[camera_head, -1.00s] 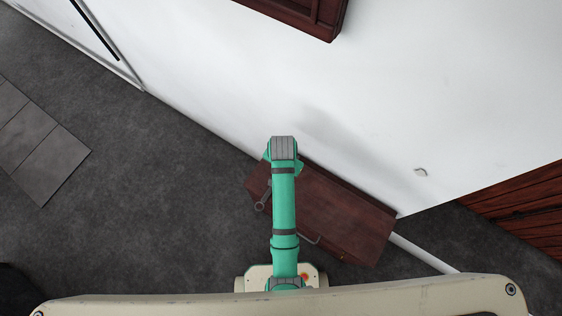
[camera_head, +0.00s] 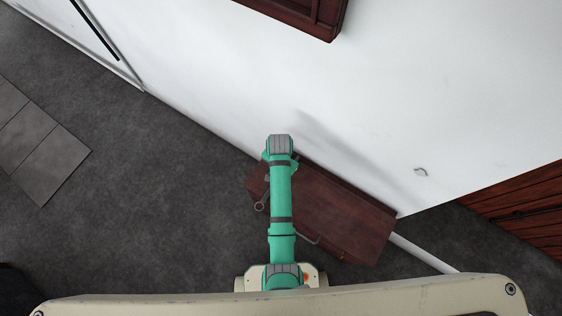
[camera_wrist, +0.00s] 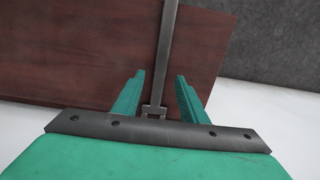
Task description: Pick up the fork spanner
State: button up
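The fork spanner (camera_wrist: 167,40) is a long grey bar. In the wrist view it runs from the top edge down between my fingers, with a small forked end near the gripper's base. In the head view its ring end (camera_head: 259,207) shows at the left edge of the dark red-brown cabinet top (camera_head: 340,215), and my arm hides the rest. My gripper (camera_wrist: 160,76) is open, with one teal finger on each side of the bar and gaps on both sides. I cannot tell how far above the spanner it is.
The cabinet stands against a white wall (camera_head: 420,90). A dark red wall cabinet (camera_head: 310,15) hangs above. A dark wooden piece (camera_head: 520,215) is at the right. Grey floor (camera_head: 170,200) is clear at the left.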

jog(key=shift+f, duration=1.25)
grip_shut()
